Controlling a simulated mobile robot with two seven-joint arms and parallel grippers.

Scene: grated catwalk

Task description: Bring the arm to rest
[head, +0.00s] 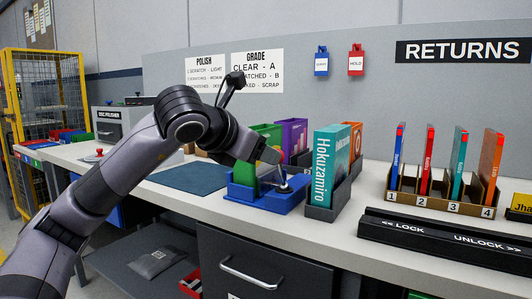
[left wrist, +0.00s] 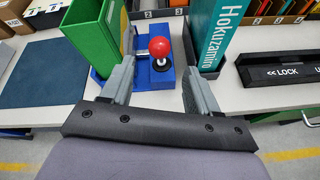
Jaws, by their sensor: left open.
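My left arm comes in from the left in the head view, bent at a dark elbow-like joint. Its gripper (head: 276,170) points down over a blue fixture (head: 268,204) on the counter. In the left wrist view the gripper (left wrist: 160,72) is open, its grey fingers on either side of a red ball knob (left wrist: 160,46) on the blue fixture (left wrist: 150,76). Nothing appears gripped; I cannot tell whether a finger touches the knob. The knob is hidden in the head view. My right gripper is not in view.
A green case (head: 244,169) stands at the fixture's left, and a teal Hokuzamiro case (head: 331,165) stands in a dark holder to its right. A numbered rack (head: 424,203) and black LOCK/UNLOCK bar (head: 440,241) are farther right. A blue mat (head: 190,178) lies left, bare.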

